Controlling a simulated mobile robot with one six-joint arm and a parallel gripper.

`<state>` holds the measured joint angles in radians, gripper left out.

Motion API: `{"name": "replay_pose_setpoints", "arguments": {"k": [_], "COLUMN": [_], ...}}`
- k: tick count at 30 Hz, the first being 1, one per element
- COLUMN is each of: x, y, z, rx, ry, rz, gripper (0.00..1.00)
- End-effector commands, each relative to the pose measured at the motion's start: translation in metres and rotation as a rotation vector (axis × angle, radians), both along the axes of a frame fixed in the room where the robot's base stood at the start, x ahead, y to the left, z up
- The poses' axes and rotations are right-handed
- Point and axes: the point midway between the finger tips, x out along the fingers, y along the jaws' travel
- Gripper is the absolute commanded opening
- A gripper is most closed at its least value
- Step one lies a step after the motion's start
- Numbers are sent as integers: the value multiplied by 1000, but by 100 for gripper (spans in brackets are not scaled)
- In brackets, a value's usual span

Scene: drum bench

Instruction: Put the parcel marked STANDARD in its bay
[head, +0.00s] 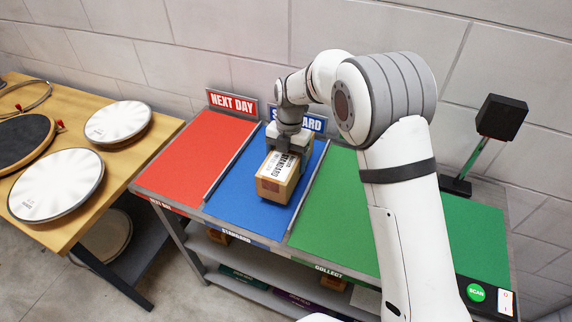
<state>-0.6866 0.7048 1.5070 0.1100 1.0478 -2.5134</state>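The brown cardboard parcel (273,188) marked STANDARD is at the blue STANDARD bay (235,185), in the middle of the bench. Its label faces up. My gripper (287,149) points down at the parcel's far end, with its grey body overlapping that end in the picture. The fingertips are mostly hidden, so I cannot tell whether they grip the parcel or only stand around it. I also cannot tell whether the parcel rests fully on the blue surface. The blue STANDARD sign (314,122) behind is partly covered by my arm.
The red NEXT DAY bay (195,155) lies left and the green COLLECT bay (330,220) right; raised dividers separate them. A scanner stand (500,118) and green SCAN button (475,292) are at the right. A wooden table (95,205) with drums stands left. Lower shelves hold other boxes.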

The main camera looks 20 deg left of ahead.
Motion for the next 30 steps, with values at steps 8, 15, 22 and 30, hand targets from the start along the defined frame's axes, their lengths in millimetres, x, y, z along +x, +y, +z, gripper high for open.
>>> {"name": "replay_pose_setpoints", "arguments": {"k": [8, 15, 22, 30], "x": [0, 0, 0, 0], "y": [0, 0, 0, 0], "z": [-27, -29, -30, -29], "rx": [0, 0, -1, -1], "ry": [0, 0, 1, 1], "rz": [0, -1, -1, -1], "gripper": [35, 35, 95, 100]}}
